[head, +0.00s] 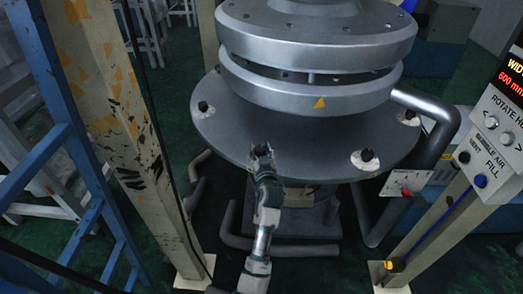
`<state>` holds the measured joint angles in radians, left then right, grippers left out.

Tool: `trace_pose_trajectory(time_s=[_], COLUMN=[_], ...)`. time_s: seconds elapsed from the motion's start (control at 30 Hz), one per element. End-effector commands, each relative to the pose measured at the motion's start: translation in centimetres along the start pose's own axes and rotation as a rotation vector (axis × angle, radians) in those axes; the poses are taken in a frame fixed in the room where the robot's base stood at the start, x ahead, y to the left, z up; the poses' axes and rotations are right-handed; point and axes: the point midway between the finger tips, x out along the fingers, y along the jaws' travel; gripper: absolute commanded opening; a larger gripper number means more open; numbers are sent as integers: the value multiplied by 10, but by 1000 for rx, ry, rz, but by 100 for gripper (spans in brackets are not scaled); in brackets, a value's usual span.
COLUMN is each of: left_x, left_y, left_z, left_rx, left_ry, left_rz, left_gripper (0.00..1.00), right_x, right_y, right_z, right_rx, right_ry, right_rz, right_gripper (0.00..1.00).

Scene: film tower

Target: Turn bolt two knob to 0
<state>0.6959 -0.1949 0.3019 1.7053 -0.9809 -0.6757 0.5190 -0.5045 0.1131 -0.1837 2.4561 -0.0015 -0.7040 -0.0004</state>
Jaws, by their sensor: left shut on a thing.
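Dark bolt knobs stand on pale round bases around the rim of a grey round plate (310,150). One knob (203,106) is at the left rim, one (367,154) at the front right, and one (409,115) at the far right. No numbers show, so I cannot tell which is bolt two. My left gripper (261,151) is at the front rim of the plate, shut on a bolt knob there. Its fingers mostly hide that knob, and its setting cannot be read. My right gripper is not in view.
A heavy metal die head (310,85) rises above the plate. A worn yellow post (115,110) and blue frame (60,110) stand left. A control panel (495,135) on a post is at right. Thick pipes (435,150) curve around the plate's right side.

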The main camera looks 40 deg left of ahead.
Motion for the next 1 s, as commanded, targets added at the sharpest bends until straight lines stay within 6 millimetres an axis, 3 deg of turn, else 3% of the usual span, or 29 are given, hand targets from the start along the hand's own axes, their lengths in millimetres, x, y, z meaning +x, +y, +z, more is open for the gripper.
trace_pose_trajectory(time_s=[0.23, 0.27, 0.33, 0.37, 0.73, 1.0], left_x=[0, 0, 0, 0, -6, -51], left_y=[1, 1, 1, 1, 1, 1], left_z=[-5, -5, -5, -5, -1, 0], left_rx=[-4, -4, -4, -4, -3, -5], left_ry=[9, 9, 9, 8, 3, 2], left_rz=[4, 4, 3, 3, 3, 3], left_gripper=[9, 48, 66, 70, 70, 70], right_x=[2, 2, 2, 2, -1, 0], right_y=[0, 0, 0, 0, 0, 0], right_z=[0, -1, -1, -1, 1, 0], right_rx=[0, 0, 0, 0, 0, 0], right_ry=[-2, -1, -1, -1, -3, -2], right_rz=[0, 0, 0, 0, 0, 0], right_gripper=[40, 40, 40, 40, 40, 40])
